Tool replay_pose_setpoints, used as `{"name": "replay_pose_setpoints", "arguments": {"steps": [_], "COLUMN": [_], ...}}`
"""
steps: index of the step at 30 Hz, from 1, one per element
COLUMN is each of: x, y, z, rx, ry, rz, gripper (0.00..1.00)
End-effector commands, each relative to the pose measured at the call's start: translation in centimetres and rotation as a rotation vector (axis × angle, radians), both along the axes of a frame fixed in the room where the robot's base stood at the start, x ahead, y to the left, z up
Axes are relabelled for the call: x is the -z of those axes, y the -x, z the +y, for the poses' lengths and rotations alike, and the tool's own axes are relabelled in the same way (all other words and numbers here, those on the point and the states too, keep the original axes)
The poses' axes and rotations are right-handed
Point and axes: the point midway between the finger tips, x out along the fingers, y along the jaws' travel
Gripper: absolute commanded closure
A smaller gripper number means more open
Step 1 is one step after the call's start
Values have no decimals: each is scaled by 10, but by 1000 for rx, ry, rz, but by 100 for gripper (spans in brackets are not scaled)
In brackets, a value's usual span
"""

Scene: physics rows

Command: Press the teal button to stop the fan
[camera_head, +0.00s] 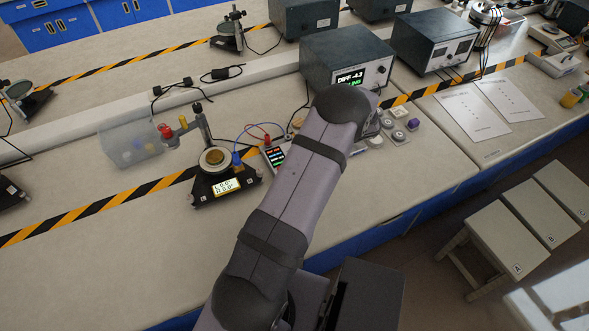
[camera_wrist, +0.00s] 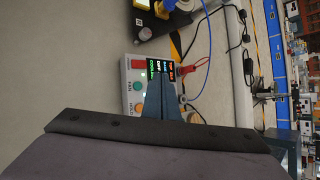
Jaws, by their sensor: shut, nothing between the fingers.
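A pale control box (camera_wrist: 128,68) with a lit display (camera_wrist: 160,69) lies below my gripper in the wrist view. In the head view the box (camera_head: 273,157) is partly covered by my arm, and my gripper is hidden. I cannot make out a fan.
A black-based apparatus (camera_head: 222,190) with a brass disc stands left of the box. Red and blue leads (camera_wrist: 207,70) run from the box. A dark instrument (camera_head: 345,50) stands behind my arm, with small pale and purple items (camera_head: 413,123) to the right.

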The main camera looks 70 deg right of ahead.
Motion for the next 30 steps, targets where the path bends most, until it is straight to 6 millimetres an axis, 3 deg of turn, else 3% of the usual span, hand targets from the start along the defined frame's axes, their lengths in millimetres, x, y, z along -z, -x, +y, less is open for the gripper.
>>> {"name": "replay_pose_setpoints", "arguments": {"steps": [4, 10, 30], "x": [23, 39, 42], "y": [0, 0, 0], "z": [0, 0, 0], "rx": [1, 1, 0], "ry": [-1, -1, 0], "rz": [0, 0, 0], "gripper": [100, 100, 100]}}
